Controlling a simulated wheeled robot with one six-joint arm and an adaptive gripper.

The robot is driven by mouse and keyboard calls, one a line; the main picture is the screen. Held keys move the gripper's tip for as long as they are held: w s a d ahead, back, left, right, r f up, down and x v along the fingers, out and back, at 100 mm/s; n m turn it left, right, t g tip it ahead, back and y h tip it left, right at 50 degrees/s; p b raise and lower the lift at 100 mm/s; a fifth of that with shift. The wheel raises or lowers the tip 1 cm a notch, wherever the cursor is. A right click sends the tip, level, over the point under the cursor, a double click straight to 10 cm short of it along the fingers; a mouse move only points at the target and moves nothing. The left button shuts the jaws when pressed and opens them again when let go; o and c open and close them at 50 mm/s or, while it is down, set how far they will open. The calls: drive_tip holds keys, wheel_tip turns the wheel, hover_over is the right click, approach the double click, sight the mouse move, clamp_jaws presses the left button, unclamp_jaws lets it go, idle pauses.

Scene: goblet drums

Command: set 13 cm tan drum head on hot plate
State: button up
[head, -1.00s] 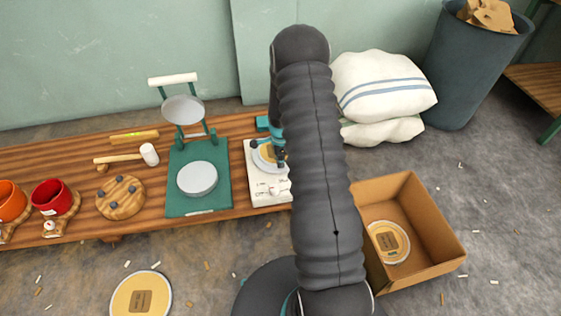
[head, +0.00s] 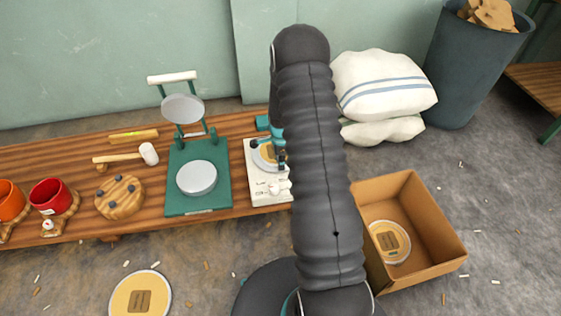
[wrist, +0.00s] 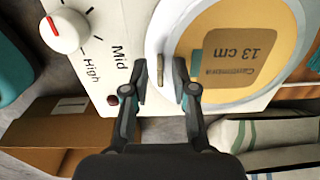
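The tan drum head (head: 266,153) with a pale rim lies over the round plate of the white hot plate (head: 262,190). In the wrist view the drum head (wrist: 225,85) shows a brown label reading "13 cm", and the hot plate (wrist: 108,22) shows a red-marked knob and "Mid" and "High". My gripper (wrist: 160,82) is over the drum head's near edge. Its two fingers stand apart, with a small tan upright piece between them and a visible gap on each side. In the head view my arm hides the right part of the hot plate.
Another tan drum head (head: 389,242) sits in the cardboard box (head: 438,232), and one (head: 140,294) lies on the floor. White sacks (head: 385,90) stand behind right.

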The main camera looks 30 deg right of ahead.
drive_tip(key=shift+r, duration=0.1)
wheel_tip(320, 180, up, 12)
idle(0.7)
idle(0.5)
drive_tip(key=s+a+r+n+t+p, duration=0.1)
drive_tip(key=s+a+r+n, duration=0.4)
drive_tip(key=s+r, duration=0.5)
drive_tip(key=s+a+r+n+t, duration=0.2)
drive_tip(key=s+a+r+n, duration=0.4)
drive_tip(key=s+r+n, duration=0.3)
drive_tip(key=s+a+r+n+t+p, duration=0.1)
drive_tip(key=s+a+r+n+t, duration=0.1)
drive_tip(key=s+a+r+n, duration=0.4)
drive_tip(key=shift+s+r+n+p, duration=0.3)
drive_tip(key=shift+s+r+n, duration=0.3)
drive_tip(key=shift+s+r, duration=2.25)
